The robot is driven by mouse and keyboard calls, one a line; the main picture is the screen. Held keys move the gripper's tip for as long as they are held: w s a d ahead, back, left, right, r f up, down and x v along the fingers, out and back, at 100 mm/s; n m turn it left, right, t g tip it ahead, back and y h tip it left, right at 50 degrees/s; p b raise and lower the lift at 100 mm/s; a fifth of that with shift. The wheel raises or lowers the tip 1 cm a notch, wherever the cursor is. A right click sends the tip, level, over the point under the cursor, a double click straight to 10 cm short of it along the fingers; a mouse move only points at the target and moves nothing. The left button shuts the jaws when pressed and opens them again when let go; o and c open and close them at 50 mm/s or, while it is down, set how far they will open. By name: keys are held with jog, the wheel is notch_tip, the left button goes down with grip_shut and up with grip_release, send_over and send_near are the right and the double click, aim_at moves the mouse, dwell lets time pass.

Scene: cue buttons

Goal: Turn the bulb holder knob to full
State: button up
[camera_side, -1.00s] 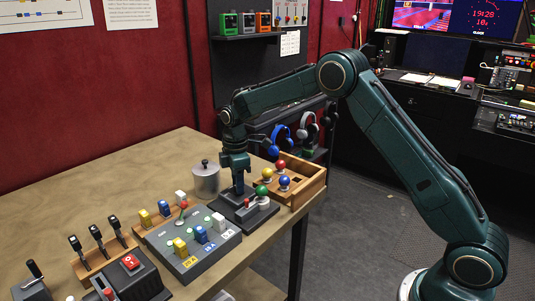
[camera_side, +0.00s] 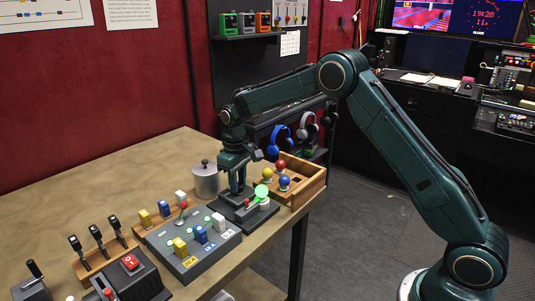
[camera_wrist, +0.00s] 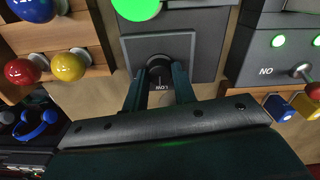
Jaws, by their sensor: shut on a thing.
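The bulb holder (camera_side: 243,214) is a dark box near the table's right edge, with a bright lit green bulb (camera_side: 262,191) on it. In the wrist view the bulb (camera_wrist: 137,6) glows at the top, cut by the frame edge. In the side view my gripper (camera_side: 238,190) hides the knob. The full mark is not visible.
A wooden tray (camera_side: 311,184) with red, yellow and blue bulbs stands behind the holder. A grey switch panel (camera_side: 205,255) with lit green lamps is in front. A metal pot (camera_side: 206,182) stands to the left. The table's left back is clear.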

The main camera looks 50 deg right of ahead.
aim_at(239, 185)
jog(key=m, duration=0.5)
jog(key=shift+m, duration=0.3)
jog(key=m, duration=0.5)
jog(key=shift+r+m, duration=0.1)
jog(key=shift+m, duration=0.2)
jog(key=o, duration=1)
jog(key=shift+r, duration=0.1)
jog(key=shift+r, duration=6.8)
